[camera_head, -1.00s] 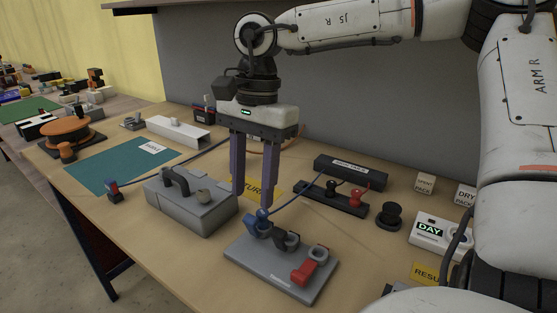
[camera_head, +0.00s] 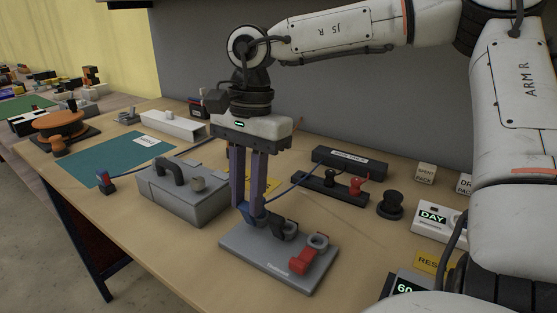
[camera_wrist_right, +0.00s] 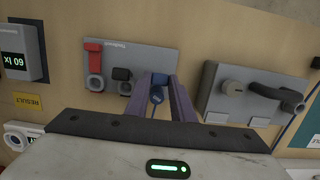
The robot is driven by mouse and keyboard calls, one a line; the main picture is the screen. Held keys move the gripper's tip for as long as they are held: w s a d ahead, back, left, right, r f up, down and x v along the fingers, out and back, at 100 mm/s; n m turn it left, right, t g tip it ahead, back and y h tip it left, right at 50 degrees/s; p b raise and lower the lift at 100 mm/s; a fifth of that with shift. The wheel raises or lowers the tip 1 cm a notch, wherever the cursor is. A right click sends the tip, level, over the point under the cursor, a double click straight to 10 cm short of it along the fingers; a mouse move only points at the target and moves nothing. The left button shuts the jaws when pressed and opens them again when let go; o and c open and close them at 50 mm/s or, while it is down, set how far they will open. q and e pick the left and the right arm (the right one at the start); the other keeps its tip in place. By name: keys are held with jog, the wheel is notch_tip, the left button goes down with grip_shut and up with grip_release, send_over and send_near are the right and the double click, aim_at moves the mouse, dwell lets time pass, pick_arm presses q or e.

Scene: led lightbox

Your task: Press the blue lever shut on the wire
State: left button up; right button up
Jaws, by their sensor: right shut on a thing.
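The grey terminal block (camera_head: 265,262) lies on the bench with a blue lever, a black lever (camera_head: 284,229) and a red lever (camera_head: 303,262). My right gripper (camera_head: 249,212) points down at the block's far-left end, its fingers shut on the blue lever (camera_head: 252,220). In the right wrist view the blue lever (camera_wrist_right: 157,96) shows between the fingertips. The blue wire (camera_head: 292,186) runs from near the fingers toward the black post strip; its end at the lever is hidden. My left gripper is not in view.
A grey box with a black handle (camera_head: 182,200) stands close left of the fingers. A black strip with red and black posts (camera_head: 330,187) lies behind the block. A black knob (camera_head: 390,205) and a DAY meter (camera_head: 434,219) are right. Bare bench lies in front.

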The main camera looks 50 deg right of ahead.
jog(key=shift+s+a+f+b, duration=0.1)
jog(key=shift+a+f+b, duration=0.15)
jog(key=shift+a, duration=0.35)
jog(key=shift+a+f+b, duration=0.25)
jog(key=shift+a+b, duration=0.1)
jog(key=shift+a, duration=0.15)
jog(key=shift+s+a+f+b, duration=0.1)
jog(key=shift+a+f+b, duration=0.2)
jog(key=shift+a+b, duration=0.15)
jog(key=shift+f, duration=0.15)
jog(key=shift+a+f+b, duration=0.25)
jog(key=shift+a+b, duration=0.1)
dwell(0.4)
